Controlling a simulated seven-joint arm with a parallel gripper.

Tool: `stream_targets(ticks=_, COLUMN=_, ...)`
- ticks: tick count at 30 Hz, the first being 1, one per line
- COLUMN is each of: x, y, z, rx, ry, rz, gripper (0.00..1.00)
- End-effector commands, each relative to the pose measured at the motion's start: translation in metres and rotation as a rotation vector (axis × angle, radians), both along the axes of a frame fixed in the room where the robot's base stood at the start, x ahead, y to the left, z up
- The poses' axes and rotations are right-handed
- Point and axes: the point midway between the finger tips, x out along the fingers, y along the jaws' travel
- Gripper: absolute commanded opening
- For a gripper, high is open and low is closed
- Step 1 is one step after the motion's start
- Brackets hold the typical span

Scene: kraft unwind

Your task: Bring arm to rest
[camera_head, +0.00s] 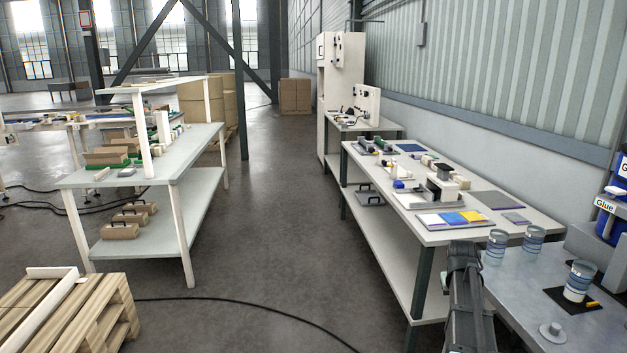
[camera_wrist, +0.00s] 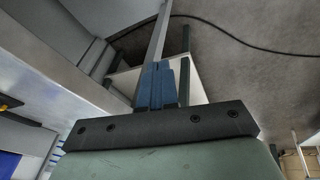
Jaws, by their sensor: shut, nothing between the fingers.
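My gripper (camera_wrist: 158,70) shows in the wrist view. Its blue fingers are together with nothing between them, and its dark mounting bar lies across the lower middle of the view. The fingers point away over the grey floor, with a pale table part behind them. In the head view, a dark part of my arm stands at the bottom right, in front of the gap between the long white table and the grey bench. I cannot make out the fingers there.
The grey bench (camera_head: 520,290) at right holds blue-striped cups (camera_head: 497,246) and a glue container (camera_head: 606,215). The white table (camera_head: 440,238) bears pads and small devices. A wooden pallet (camera_head: 85,318) lies at bottom left. A black cable (camera_head: 235,302) crosses the otherwise open aisle floor.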

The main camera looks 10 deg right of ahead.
Motion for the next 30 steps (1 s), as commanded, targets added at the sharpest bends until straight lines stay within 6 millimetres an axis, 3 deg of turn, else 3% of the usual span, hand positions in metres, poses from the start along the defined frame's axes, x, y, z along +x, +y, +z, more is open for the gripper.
stream_targets(ticks=1, x=-0.003, y=0.028, z=-0.022, rx=0.019, ry=0.013, rz=0.024, gripper=0.0)
stream_targets(ticks=3, x=-0.005, y=0.061, z=-0.048, rx=0.042, ry=0.028, rz=0.051, gripper=0.0)
stream_targets(ticks=8, x=-0.017, y=0.134, z=-0.103, rx=0.094, ry=0.065, rz=0.107, gripper=0.0)
stream_targets(ticks=15, x=-0.058, y=0.236, z=-0.175, rx=0.162, ry=0.132, rz=0.185, gripper=0.0)
stream_targets(ticks=21, x=-0.096, y=0.296, z=-0.216, rx=0.202, ry=0.182, rz=0.231, gripper=0.0)
stream_targets(ticks=27, x=-0.132, y=0.337, z=-0.244, rx=0.228, ry=0.224, rz=0.264, gripper=0.0)
stream_targets(ticks=30, x=-0.145, y=0.347, z=-0.257, rx=0.236, ry=0.246, rz=0.268, gripper=0.0)
